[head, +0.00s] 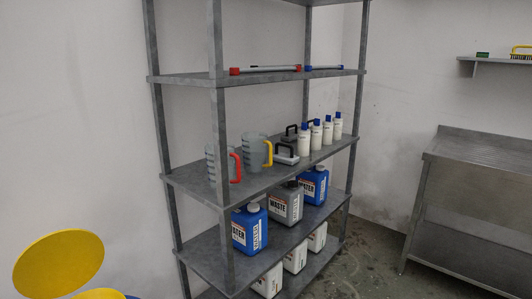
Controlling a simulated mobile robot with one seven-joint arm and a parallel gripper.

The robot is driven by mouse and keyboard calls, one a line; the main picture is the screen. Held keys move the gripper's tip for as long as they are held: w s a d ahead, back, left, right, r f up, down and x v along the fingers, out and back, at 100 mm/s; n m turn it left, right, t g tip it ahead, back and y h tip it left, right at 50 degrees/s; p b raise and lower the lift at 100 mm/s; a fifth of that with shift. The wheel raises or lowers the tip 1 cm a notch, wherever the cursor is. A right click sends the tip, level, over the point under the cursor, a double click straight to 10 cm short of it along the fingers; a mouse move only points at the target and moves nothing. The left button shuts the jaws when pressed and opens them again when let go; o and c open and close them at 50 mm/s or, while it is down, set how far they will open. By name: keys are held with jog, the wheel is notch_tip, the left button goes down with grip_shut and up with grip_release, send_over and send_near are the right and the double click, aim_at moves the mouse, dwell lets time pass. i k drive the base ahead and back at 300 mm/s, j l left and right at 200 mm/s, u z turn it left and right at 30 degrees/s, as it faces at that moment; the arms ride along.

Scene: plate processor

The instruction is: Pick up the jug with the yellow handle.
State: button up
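The jug with the yellow handle (254,152) stands upright on the middle shelf board (200,184) of a grey metal rack. Its body is grey and see-through, and its yellow handle faces right. A similar jug with a red handle (236,168) stands to its left, nearer the board's left end, partly hidden behind a rack post. The two jugs stand apart. My gripper is not in view.
Dark-handled boxes (286,154) and white bottles with blue caps (316,136) stand right of the jugs. Waste and water canisters (249,229) fill the boards below. A front post (224,120) is an obstacle. A metal table (476,160) stands right. Unidentified yellow round shapes show lower left.

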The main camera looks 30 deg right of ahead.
aim_at(254, 144)
jog(key=i+l, duration=0.1)
jog(key=l, duration=0.5)
jog(key=i+l, duration=0.1)
jog(key=l, duration=0.5)
jog(key=i+l, duration=0.1)
jog(key=l, duration=0.55)
jog(key=i+l, duration=0.1)
jog(key=l, duration=0.5)
jog(key=i+l, duration=0.1)
jog(key=l, duration=0.5)
jog(key=i+l, duration=0.15)
jog(key=l, duration=0.45)
jog(key=i+l, duration=0.1)
jog(key=l, duration=0.5)
jog(key=i+l, duration=0.3)
jog(key=l, duration=0.15)
jog(key=i+l, duration=0.35)
